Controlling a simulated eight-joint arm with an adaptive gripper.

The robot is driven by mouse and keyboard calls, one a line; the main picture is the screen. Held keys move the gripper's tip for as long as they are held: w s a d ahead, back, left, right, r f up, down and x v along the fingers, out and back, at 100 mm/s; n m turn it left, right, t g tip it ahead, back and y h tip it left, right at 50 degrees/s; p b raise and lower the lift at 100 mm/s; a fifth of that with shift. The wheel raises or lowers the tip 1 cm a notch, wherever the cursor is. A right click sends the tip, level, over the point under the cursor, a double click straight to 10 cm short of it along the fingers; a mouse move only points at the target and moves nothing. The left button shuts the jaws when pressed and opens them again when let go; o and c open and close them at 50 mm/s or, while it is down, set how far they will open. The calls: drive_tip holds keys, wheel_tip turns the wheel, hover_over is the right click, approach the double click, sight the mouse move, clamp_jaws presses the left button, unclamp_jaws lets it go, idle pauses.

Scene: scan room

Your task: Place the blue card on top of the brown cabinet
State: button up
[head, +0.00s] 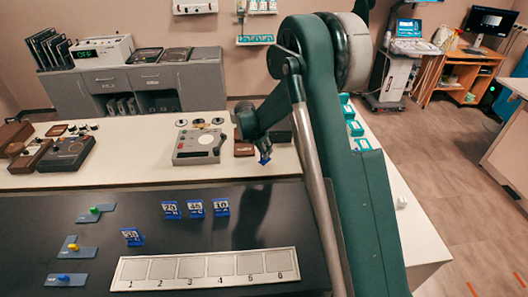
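My gripper (264,151) hangs above the far white table, near its front edge. A small blue piece (265,158), which looks like a blue card, shows between its fingertips; the grip is small and partly dark. A small brown box (243,148) sits just left of and behind my gripper. An orange-brown wooden desk (462,78) stands far right. I cannot tell which is the brown cabinet.
A numbered white strip (205,268) lies on the black table (140,205), with colored-knob pieces (88,214) at left. A grey device (198,146) and brown boxes (30,155) stand on the white table (130,165). Green-and-white boxes (354,128) line its right side.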

drive_tip(key=v, duration=1.1)
drive_tip(key=shift+r+p, duration=0.25)
drive_tip(key=shift+p, duration=0.1)
drive_tip(key=shift+s, duration=0.1)
drive_tip(key=s+d+r+m+t+y, duration=0.1)
drive_tip(key=s+d+r+m, duration=0.5)
drive_tip(key=s+r, duration=0.5)
drive_tip(key=s+d+r+m+t+y, duration=0.1)
drive_tip(key=s+d+r+m, duration=0.55)
drive_tip(key=s, duration=0.55)
drive_tip(key=s+d+m+t, duration=0.1)
drive_tip(key=s+d+m, duration=0.1)
drive_tip(key=s+m, duration=0.5)
drive_tip(key=s+d+m+t+y, duration=0.1)
drive_tip(key=s+m, duration=0.6)
drive_tip(key=s, duration=1.3)
drive_tip(key=shift+s+d, duration=0.25)
drive_tip(key=shift+d, duration=0.25)
